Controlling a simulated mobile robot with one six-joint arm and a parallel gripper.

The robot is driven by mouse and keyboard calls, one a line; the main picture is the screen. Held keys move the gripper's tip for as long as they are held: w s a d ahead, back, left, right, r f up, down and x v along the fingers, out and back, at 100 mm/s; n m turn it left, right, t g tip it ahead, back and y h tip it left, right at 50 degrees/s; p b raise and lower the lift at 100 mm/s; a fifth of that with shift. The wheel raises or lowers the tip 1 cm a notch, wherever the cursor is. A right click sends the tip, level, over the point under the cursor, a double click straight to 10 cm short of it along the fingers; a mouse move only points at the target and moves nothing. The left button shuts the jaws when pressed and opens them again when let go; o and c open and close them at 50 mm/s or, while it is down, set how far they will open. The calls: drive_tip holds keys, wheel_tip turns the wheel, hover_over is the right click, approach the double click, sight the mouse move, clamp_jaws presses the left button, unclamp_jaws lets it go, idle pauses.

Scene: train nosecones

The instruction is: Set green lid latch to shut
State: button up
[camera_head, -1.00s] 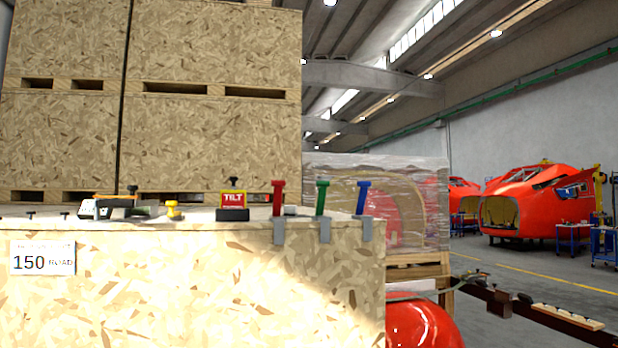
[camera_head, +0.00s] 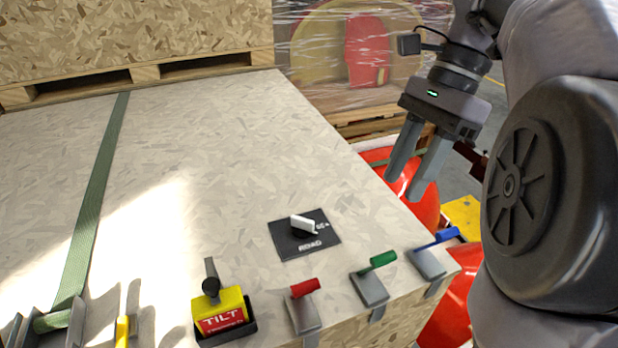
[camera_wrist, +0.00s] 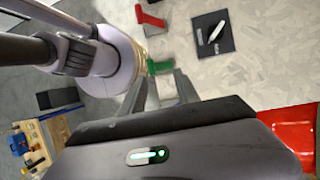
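The green lid latch (camera_head: 377,262) sits on a grey bracket at the crate's right front edge, between the red latch (camera_head: 305,288) and the blue latch (camera_head: 436,239). Its handle sticks out from the bracket; I cannot tell its exact angle from this high view. In the wrist view the green latch (camera_wrist: 160,67) shows beyond and between my fingers, apart from them. My gripper (camera_head: 404,188) is open and empty, pointing down above and behind the blue latch, near the crate's right edge.
The crate's lid (camera_head: 240,190) is mostly clear. A black dial plate (camera_head: 305,240) with a white knob lies behind the latches. A yellow TILT device (camera_head: 222,314) and a green strap (camera_head: 95,210) are to the left. A red nosecone (camera_head: 425,205) stands beyond the right edge.

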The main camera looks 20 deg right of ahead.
drive_tip(key=b, duration=0.4)
approach(374, 268)
wheel_tip(374, 268, down, 2)
drive_tip(key=s, duration=0.1)
drive_tip(key=f, duration=0.2)
drive_tip(key=w+a+f+b, duration=0.1)
drive_tip(key=f, duration=0.1)
drive_tip(key=a+f, duration=0.1)
drive_tip(key=f, duration=0.1)
drive_tip(key=shift+w+a+f, duration=0.15)
drive_tip(key=shift+w+a, duration=0.05)
drive_tip(key=shift+a, duration=0.05)
drive_tip(key=f, duration=0.1)
drive_tip(key=s+a+f, duration=0.1)
drive_tip(key=f+b, duration=0.1)
drive_tip(key=shift+s+a, duration=0.2)
drive_tip(key=shift+s, duration=0.1)
drive_tip(key=shift+w+a+f, duration=0.1)
drive_tip(key=shift+f, duration=0.1)
drive_tip(key=shift+w+f, duration=0.15)
drive_tip(key=shift+w, duration=0.2)
drive_tip(key=shift+s, duration=0.2)
drive_tip(key=shift+c, duration=0.7)
clamp_jaws()
drive_tip(key=shift+s, duration=0.1)
